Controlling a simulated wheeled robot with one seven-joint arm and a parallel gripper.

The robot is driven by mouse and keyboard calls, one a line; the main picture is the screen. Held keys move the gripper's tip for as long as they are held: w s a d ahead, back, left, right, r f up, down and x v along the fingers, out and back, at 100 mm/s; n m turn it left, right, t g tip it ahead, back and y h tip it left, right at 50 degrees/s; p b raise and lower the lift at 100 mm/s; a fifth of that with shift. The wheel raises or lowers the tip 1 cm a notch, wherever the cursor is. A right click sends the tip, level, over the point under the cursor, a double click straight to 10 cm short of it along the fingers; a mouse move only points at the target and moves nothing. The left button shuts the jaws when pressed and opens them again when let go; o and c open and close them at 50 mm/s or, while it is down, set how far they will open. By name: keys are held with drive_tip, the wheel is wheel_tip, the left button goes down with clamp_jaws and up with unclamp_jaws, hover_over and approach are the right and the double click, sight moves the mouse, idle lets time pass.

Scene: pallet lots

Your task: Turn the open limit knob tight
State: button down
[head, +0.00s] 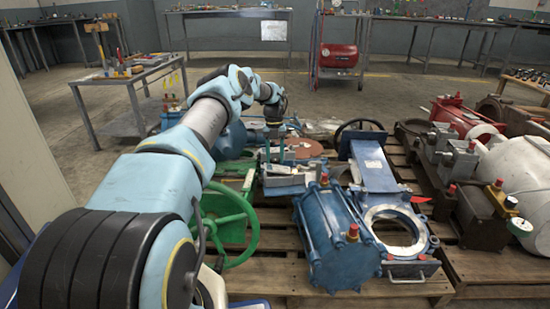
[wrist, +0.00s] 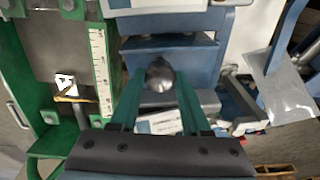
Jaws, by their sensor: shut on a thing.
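The open limit knob (wrist: 160,74) is a grey, rounded metal piece on a blue actuator body (wrist: 196,52) in the wrist view. My gripper (wrist: 160,78) has its two teal fingers on either side of it, shut on it. The lower part of the knob and any marking on it cannot be made out. In the head view my gripper (head: 275,158) points down over the metal parts on the pallet, and the knob is too small to tell there.
A green frame (wrist: 40,100) with a white scale (wrist: 101,70) stands left of the fingers. In the head view a green handwheel (head: 226,226), a blue cylinder (head: 335,240) and a blue gate valve (head: 374,168) crowd the wooden pallet (head: 465,262). Open floor lies beyond.

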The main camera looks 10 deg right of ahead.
drive_tip(key=shift+m, duration=0.3)
idle(0.4)
drive_tip(key=shift+c, duration=1.9)
unclamp_jaws()
wheel_tip(320, 180, up, 11)
drive_tip(key=w+p, duration=0.2)
drive_tip(key=shift+f+p, duration=0.2)
drive_tip(key=shift+p, duration=0.2)
drive_tip(key=shift+s, duration=0.1)
